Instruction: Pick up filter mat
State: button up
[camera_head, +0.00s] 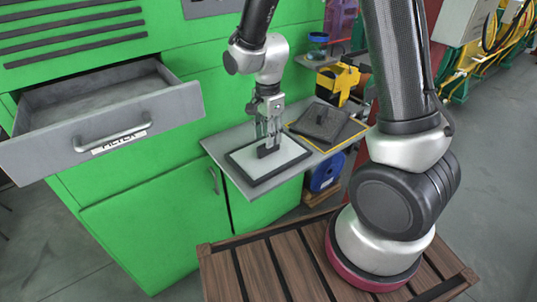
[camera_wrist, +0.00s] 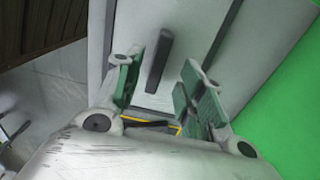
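A light filter mat with a dark frame (camera_head: 288,154) lies on the grey shelf, with a dark upright handle (camera_head: 267,151) at its middle. My gripper (camera_head: 268,141) points down over this mat, its fingertips close to the handle. In the wrist view, my gripper (camera_wrist: 158,88) is open, and the dark handle (camera_wrist: 158,62) shows ahead of the fingers, nearer the left one. The light mat surface (camera_wrist: 198,30) lies behind it. A second, dark grey mat (camera_head: 322,120) with a handle lies in a yellow-edged area to the right. I cannot tell whether the fingers touch the handle.
The grey shelf (camera_head: 226,156) juts from the green cabinet (camera_head: 140,195). An open drawer (camera_head: 100,95), its label seeming to read FILTER, stands at the left and looks empty. A yellow object (camera_head: 338,80) and a jar (camera_head: 317,45) are behind. A blue spool (camera_head: 325,172) sits below.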

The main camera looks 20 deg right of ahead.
aim_at(269, 150)
notch_tip(269, 150, down, 4)
jog(key=shift+s+r, duration=0.1)
jog(key=shift+r, duration=0.05)
jog(key=shift+c, duration=0.3)
grip_shut()
